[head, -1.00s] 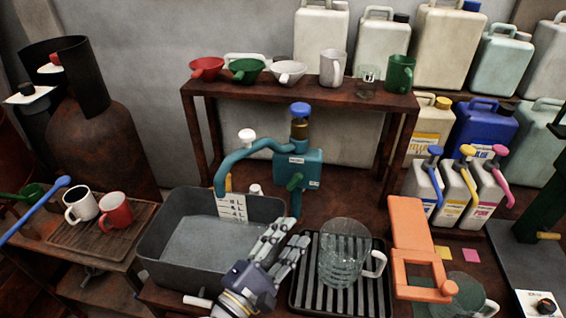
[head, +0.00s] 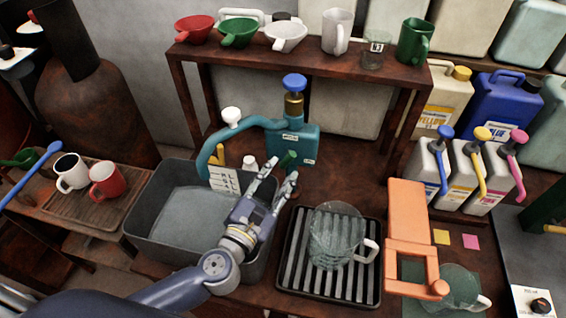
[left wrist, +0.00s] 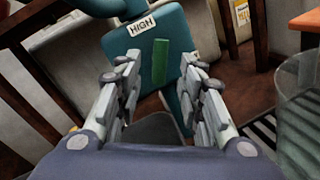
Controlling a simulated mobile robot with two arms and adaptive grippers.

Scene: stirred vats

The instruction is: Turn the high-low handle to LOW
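The teal tap unit (head: 292,146) stands behind the grey basin, with a blue knob (head: 294,83) on top. Its green high-low handle (head: 289,158) sits on the front. In the left wrist view the green handle (left wrist: 160,62) points upward, close to the HIGH label (left wrist: 142,26). My left gripper (head: 281,180) is open just in front of the handle. In the left wrist view its fingers (left wrist: 161,88) stand apart on either side of the handle's line, with no contact visible. A LOW label cannot be read. My right gripper is not in view.
A grey basin (head: 141,222) lies left of my gripper. A glass jug (head: 335,237) stands on a slatted drip tray (head: 287,285) to the right. An orange stand (head: 408,215) is further right. A shelf (head: 300,62) with funnels and mugs rises behind.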

